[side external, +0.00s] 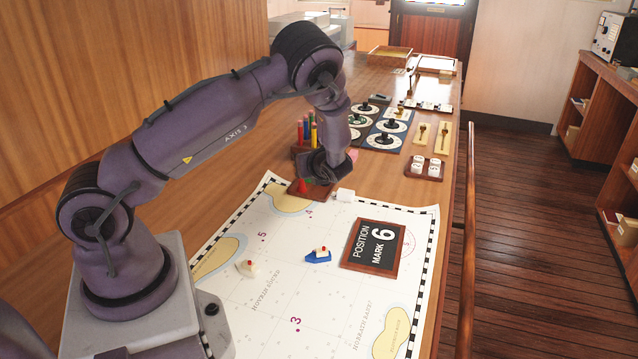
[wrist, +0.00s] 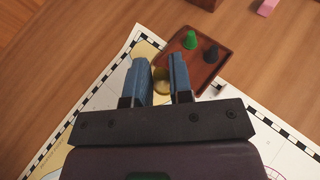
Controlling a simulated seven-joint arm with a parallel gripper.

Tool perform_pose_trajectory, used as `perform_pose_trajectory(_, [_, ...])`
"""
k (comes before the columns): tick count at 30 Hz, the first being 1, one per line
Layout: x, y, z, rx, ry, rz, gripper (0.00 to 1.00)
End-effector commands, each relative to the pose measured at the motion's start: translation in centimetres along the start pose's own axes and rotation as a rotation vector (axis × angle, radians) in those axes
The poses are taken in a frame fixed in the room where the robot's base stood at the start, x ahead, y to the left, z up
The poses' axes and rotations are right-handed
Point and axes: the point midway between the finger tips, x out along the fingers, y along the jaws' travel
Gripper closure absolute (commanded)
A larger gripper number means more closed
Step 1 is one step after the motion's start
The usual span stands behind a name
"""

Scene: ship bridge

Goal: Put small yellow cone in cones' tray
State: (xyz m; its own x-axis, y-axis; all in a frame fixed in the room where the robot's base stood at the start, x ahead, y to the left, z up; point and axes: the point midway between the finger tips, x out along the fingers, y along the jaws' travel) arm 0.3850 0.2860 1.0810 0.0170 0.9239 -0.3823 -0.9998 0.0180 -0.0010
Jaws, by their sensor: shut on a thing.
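The cones' tray is a flat brown wooden board (wrist: 205,77). In the wrist view a green cone (wrist: 191,40) and a dark cone (wrist: 211,52) stand on it. The tray also shows below my gripper in the side view (side external: 297,190), partly hidden. My gripper (wrist: 162,72) is shut on the small yellow cone (wrist: 160,82), which shows only partly between the two fingers. The cone appears close to the tray's near left edge; its height above the surface cannot be told. In the side view my gripper (side external: 325,172) hides the cone.
A white block (side external: 345,195) lies right of the tray. A holder with coloured pencils (side external: 307,131) stands behind my gripper.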

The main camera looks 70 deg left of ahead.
Motion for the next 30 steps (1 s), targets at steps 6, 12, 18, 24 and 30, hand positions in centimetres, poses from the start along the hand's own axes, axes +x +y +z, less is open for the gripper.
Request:
perform_pose_trajectory(6, [3.8, -3.0, -2.7, 0.001, 0.000, 0.003, 1.00])
perform_pose_trajectory(12, [5.4, -4.4, -4.1, 0.000, 0.000, 0.002, 1.00])
perform_pose_trajectory(18, [6.4, -4.8, -5.6, 0.002, 0.002, 0.003, 1.00])
perform_pose_trajectory(24, [7.1, -4.8, -7.4, 0.000, 0.000, 0.002, 1.00])
perform_pose_trajectory(30, [7.1, -4.8, -7.4, -0.001, 0.000, 0.002, 1.00])
